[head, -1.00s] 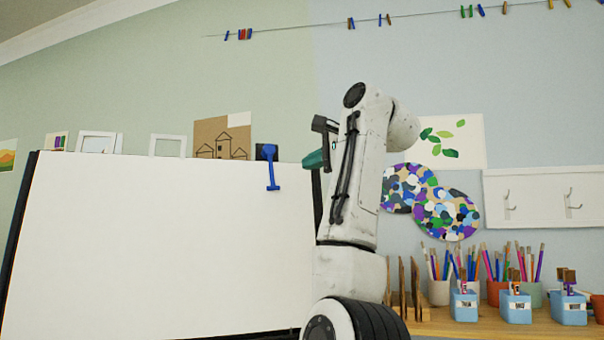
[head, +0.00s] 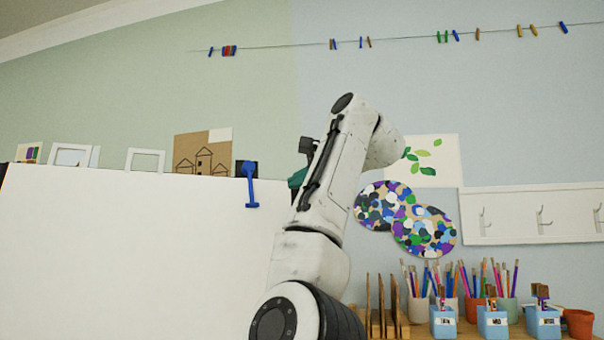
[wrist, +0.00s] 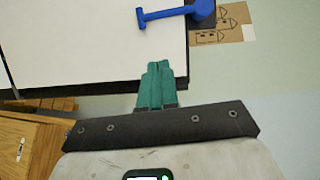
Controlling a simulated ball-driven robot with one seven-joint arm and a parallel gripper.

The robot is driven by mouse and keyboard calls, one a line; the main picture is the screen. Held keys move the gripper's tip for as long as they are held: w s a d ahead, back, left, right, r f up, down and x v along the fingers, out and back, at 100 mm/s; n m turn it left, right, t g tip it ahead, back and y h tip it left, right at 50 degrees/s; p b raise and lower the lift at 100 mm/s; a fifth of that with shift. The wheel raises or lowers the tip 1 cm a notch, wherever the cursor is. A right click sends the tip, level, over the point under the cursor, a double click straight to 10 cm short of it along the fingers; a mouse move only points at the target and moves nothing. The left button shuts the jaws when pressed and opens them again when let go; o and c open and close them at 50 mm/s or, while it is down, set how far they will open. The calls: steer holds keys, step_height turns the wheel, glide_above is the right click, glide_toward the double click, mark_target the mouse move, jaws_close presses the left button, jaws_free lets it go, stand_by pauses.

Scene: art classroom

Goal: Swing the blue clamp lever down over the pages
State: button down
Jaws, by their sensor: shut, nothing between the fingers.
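The blue clamp lever (head: 251,186) hangs from a black clamp mount (head: 241,169) at the top edge of the white pages (head: 130,255). Its bar points down over the front of the pages, with the crosspiece at the lower end. In the wrist view the lever (wrist: 170,13) lies across the white sheet (wrist: 80,45), apart from my gripper. My gripper (wrist: 158,68) has teal fingers that are shut and empty, near the sheet's side edge. In the head view my arm mostly hides it; a bit of teal shows right of the lever.
Brush pots and blue tubs (head: 492,322) stand on a shelf at the lower right. Wall hooks (head: 515,222), painted palettes (head: 405,220) and a cardboard drawing (head: 203,155) are behind. A wooden cabinet (wrist: 30,140) shows at the wrist view's lower left.

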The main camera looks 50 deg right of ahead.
mark_target(254, 196)
steer(key=w+p, duration=0.1)
steer(key=w, duration=0.1)
steer(key=w+a+f+p, duration=0.1)
steer(key=w, duration=0.2)
steer(key=w+p, duration=0.1)
steer(key=w, duration=0.2)
steer(key=shift+w+a+f, duration=0.1)
steer(key=shift+a+f, duration=0.15)
steer(key=shift+w+a+f+p, duration=0.2)
steer(key=shift+w+a+p, duration=0.1)
steer(key=shift+w, duration=0.05)
